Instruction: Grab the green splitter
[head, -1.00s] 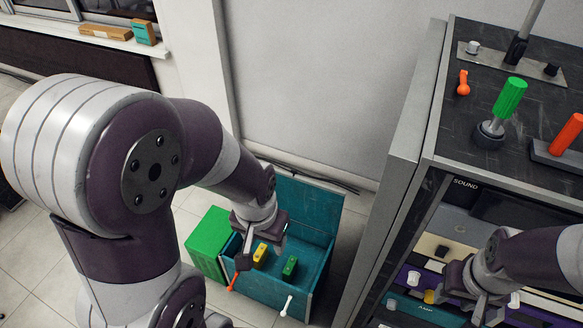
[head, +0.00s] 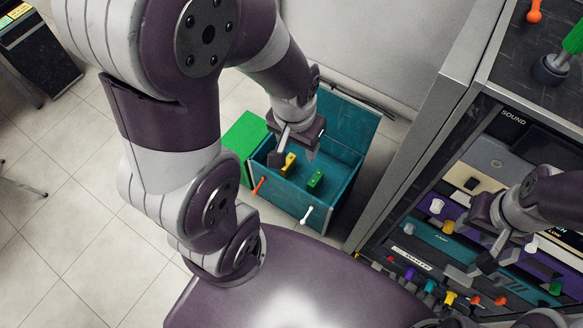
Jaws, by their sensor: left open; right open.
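A small green block (head: 316,179), which looks like the green splitter, is inside an open teal box (head: 284,198) on the floor. A similar yellow block (head: 289,163) is to its left in the box. My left gripper (head: 297,148) is open and points down over the back of the box, above and left of the green block. It appears empty, and its exact height over the blocks is hard to tell. My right gripper (head: 484,262) is open at the right, in front of the equipment rack's shelves.
A bright green box (head: 244,138) stands against the teal box's left side. Orange (head: 258,186) and white (head: 307,215) handles stick out of the teal box's front. The rack (head: 415,150) rises close on the right.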

